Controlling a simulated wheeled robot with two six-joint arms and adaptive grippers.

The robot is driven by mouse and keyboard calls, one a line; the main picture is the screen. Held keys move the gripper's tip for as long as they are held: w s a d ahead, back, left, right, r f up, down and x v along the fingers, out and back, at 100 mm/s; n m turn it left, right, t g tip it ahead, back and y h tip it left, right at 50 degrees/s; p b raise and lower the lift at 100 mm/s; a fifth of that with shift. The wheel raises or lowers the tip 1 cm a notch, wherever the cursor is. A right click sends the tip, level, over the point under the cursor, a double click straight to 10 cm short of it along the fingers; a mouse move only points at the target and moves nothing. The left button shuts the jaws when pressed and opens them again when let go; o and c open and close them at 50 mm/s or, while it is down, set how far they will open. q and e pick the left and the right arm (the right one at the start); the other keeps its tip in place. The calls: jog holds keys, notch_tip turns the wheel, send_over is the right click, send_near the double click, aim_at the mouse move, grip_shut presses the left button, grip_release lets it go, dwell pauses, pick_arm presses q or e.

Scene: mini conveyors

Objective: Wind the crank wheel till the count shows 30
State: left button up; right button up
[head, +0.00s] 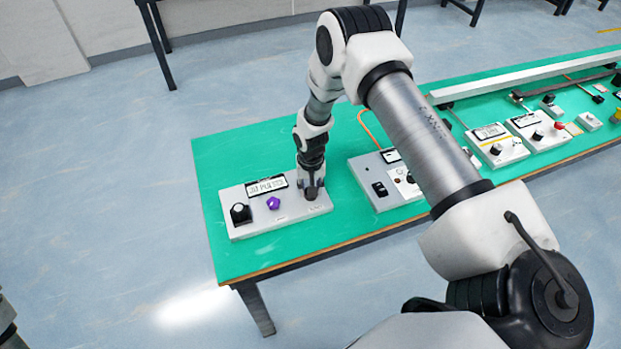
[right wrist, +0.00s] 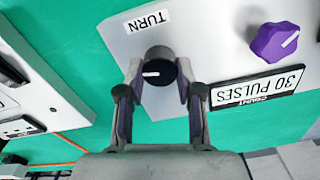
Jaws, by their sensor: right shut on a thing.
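A grey control box (head: 250,221) sits on the green table's near left corner. My right gripper (head: 311,192) points down at its right end. In the right wrist view my right gripper (right wrist: 158,85) is shut on a round black knob (right wrist: 161,66), one finger on each side. The knob has a white pointer line and stands next to a "TURN" label (right wrist: 147,21). The count plate (right wrist: 257,87) appears upside down there and reads "30 PULSES"; it also shows in the head view (head: 266,186), too small to read surely.
A purple knob (head: 273,203) and a black knob (head: 240,213) are on the same box. Another grey box (head: 372,173) stands close to the right. More boxes and a conveyor rail (head: 530,75) lie farther right. The green table (head: 222,152) is bare behind the box.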

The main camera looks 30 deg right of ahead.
jog(key=shift+s+f+m, duration=0.15)
jog(key=shift+s+m, duration=0.05)
jog(key=shift+m, duration=0.2)
jog(key=o, duration=1.2)
jog(key=shift+w, duration=0.1)
jog(key=shift+c, duration=0.2)
notch_tip(320, 180, up, 12)
